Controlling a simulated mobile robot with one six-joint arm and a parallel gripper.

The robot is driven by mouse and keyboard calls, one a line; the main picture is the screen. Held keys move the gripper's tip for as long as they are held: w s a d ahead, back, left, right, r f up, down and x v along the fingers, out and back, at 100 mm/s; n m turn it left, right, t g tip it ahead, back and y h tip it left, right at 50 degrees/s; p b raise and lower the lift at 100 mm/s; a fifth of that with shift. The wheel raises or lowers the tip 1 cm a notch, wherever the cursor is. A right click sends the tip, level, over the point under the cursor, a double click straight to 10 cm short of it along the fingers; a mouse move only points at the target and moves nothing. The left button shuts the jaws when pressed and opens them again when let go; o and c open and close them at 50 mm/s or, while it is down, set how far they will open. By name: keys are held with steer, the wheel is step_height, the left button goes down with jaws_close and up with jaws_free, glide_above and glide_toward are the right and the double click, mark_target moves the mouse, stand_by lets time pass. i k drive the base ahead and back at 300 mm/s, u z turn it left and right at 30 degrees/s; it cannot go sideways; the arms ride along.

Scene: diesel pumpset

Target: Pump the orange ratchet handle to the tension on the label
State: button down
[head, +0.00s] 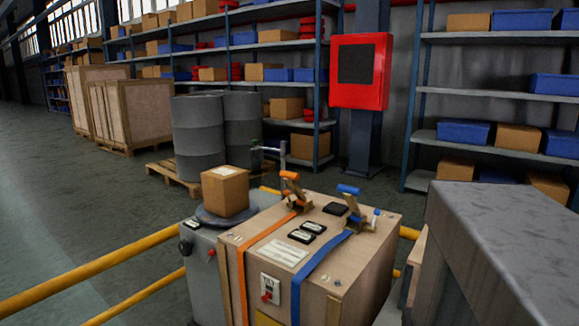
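A wooden crate (372,245) stands in the lower middle of the head view. An orange strap (262,238) runs over its top and down its front, with a ratchet (296,194) at the far end. The orange ratchet handle (290,176) sticks up and tilts left. A blue strap (317,264) lies to the right, with a blue-handled ratchet (352,205). A white label (277,251) lies on the crate top between the straps; its text is too small to read. My gripper is not in view.
Left of the crate, a cardboard box (225,192) sits on a round plate above a grey cabinet (205,280). Yellow rails (95,271) cross the lower left. A large grey block (500,230) fills the lower right. Drums (197,138) stand behind; floor at left is clear.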

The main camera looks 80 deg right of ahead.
mark_target(290, 176)
steer(key=k, duration=0.65)
steer(key=u, duration=0.1)
steer(key=i, duration=0.6)
steer(key=z, duration=0.5)
steer(key=i, duration=0.9)
steer(key=z, duration=0.55)
